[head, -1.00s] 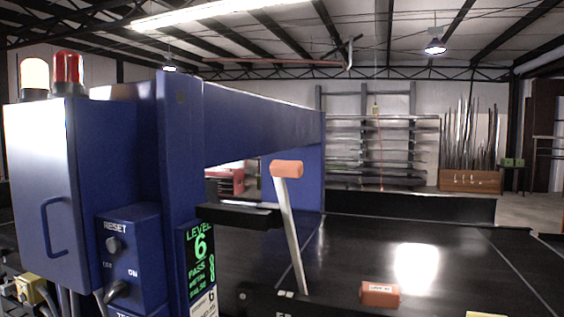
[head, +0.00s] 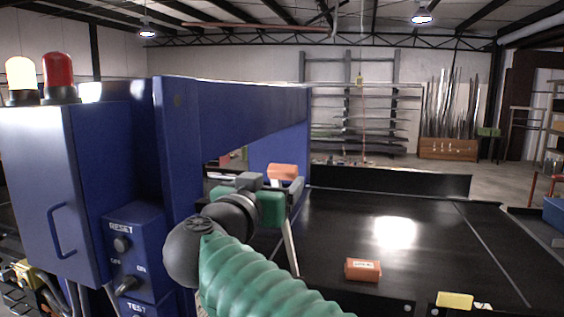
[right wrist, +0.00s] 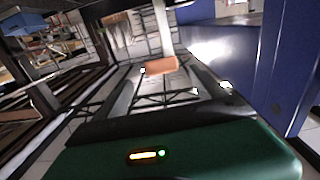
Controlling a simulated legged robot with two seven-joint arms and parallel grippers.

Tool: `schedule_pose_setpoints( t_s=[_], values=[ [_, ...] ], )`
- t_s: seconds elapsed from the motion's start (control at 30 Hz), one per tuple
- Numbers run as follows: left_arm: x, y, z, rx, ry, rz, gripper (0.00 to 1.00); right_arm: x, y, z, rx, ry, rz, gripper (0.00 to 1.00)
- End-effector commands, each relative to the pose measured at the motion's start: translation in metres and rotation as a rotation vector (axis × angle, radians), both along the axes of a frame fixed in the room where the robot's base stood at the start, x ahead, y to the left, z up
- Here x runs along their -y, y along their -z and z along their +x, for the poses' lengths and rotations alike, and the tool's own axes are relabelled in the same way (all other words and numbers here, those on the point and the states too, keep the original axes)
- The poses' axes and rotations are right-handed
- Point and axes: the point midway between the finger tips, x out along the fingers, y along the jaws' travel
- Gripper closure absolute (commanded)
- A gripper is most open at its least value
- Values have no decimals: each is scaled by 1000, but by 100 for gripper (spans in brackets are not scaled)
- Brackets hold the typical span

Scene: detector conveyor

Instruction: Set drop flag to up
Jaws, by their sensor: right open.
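The drop flag is a pale metal bar (head: 290,250) with an orange end block (head: 283,171). It stands nearly upright, leaning slightly left at the top, beside the blue detector frame. My right gripper (head: 275,187) is open right at the flag's upper end and hides part of the bar. In the right wrist view the orange block (right wrist: 161,65) shows between the two spread fingers (right wrist: 165,80), near their tips. I cannot tell whether a finger touches it. My left gripper is not in view.
The blue detector frame (head: 250,110) and its control box (head: 135,250) stand close on the left. The black conveyor belt (head: 350,220) runs behind and right of the flag. A yellow block (head: 454,300) is at the near edge.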

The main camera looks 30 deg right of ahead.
Motion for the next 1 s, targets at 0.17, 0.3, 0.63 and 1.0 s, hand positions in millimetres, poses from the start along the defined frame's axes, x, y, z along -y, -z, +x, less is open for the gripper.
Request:
schedule_pose_setpoints(
  t_s=[0.17, 0.3, 0.63, 1.0],
  values=[
    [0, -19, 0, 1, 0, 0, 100, 32, -5, 31, -2, 2, -6, 20],
    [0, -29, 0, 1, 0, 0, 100, 56, -6, 53, -1, 1, -7, 20],
    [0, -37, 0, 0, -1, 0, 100, 85, -2, 77, 2, -2, -4, 20],
    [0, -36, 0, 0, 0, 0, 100, 85, -2, 76, 2, -2, -4, 44]
  ],
)
